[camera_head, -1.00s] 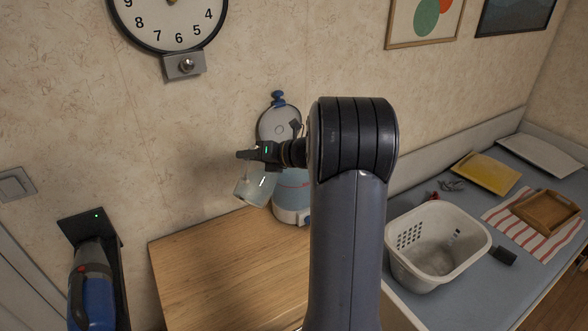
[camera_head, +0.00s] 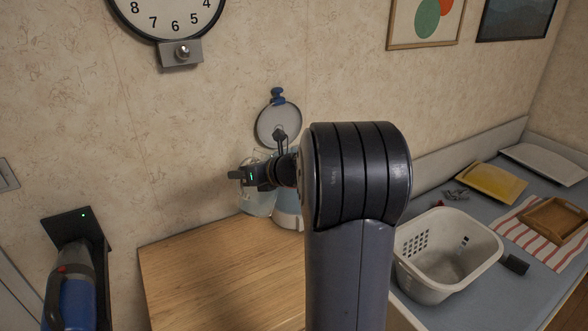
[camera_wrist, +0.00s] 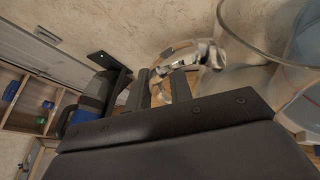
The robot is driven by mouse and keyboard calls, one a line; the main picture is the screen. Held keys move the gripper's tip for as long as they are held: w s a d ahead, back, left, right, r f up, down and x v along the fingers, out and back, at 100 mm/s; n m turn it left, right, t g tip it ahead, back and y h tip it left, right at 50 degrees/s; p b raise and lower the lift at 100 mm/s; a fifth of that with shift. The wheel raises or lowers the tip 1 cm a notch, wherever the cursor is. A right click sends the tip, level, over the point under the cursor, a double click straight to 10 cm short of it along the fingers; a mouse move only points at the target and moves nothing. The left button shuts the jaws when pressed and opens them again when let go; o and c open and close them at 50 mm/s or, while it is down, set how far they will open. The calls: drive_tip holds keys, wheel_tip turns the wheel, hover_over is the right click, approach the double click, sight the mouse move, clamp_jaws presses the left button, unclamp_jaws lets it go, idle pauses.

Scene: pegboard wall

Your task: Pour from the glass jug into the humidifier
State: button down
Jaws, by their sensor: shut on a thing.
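The clear glass jug (camera_head: 259,203) hangs at my gripper (camera_head: 240,175) in the head view, above the back of the wooden top. My gripper is shut on the jug, seemingly at its handle; its exact grip is partly hidden. In the wrist view, the jug's curved glass (camera_wrist: 232,30) fills the upper right beside the fingers (camera_wrist: 160,85). The humidifier (camera_head: 288,207), white with a pale blue tank, stands just behind and right of the jug, partly covered by my arm. I cannot tell whether the jug touches it, nor see any stream.
A round lid (camera_head: 278,126) hangs on the wall above the humidifier. The wooden top (camera_head: 205,270) is bare at front left. A handheld vacuum (camera_head: 72,290) hangs at left. A white basket (camera_head: 445,285) stands right of my arm, with yellow (camera_head: 492,181) and wooden (camera_head: 553,221) trays beyond.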

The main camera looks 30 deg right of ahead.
drive_tip(key=f+n+b, duration=0.1)
drive_tip(key=b, duration=0.1)
drive_tip(key=a+f+n+h+b, duration=0.1)
drive_tip(key=f+b, duration=0.1)
drive_tip(key=b, duration=0.1)
drive_tip(key=a+f+h+b, duration=0.1)
drive_tip(key=f+b, duration=0.1)
drive_tip(key=b, duration=0.1)
drive_tip(key=shift+s+f+n+t, duration=0.1)
drive_tip(key=shift+s+n+t, duration=0.25)
drive_tip(key=shift+n+t, duration=0.05)
drive_tip(key=shift+a+r+n+p, duration=0.2)
drive_tip(key=shift+r+p, duration=0.7)
drive_tip(key=shift+p, duration=0.6)
drive_tip(key=shift+a+r+n+p, duration=0.1)
drive_tip(key=shift+r+n+p, duration=0.1)
drive_tip(key=shift+r+p, duration=1)
drive_tip(key=shift+f+p, duration=0.3)
